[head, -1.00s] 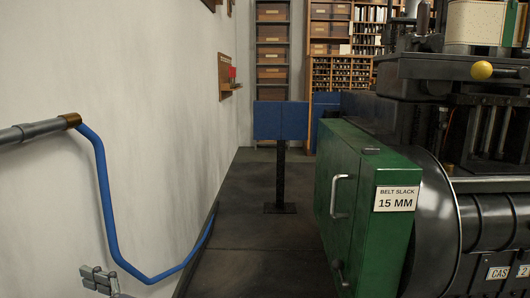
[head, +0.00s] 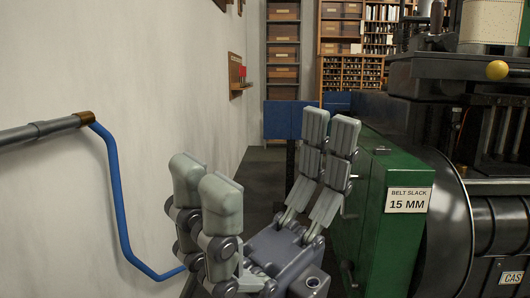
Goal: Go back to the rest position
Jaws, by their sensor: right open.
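My right gripper (head: 265,165) is large in the lower middle of the head view. Its pale grey fingers stand wide apart and point up and away, with nothing between them. It hides part of the floor and the post under the blue panel. My left gripper is not in view.
The black machine (head: 445,225) with its yellow knob (head: 497,70) fills the right side. A white wall (head: 150,60) with a blue pipe (head: 116,190) bounds the left. A blue panel (head: 283,119) and shelves (head: 283,50) stand behind. Little floor (head: 262,170) shows between.

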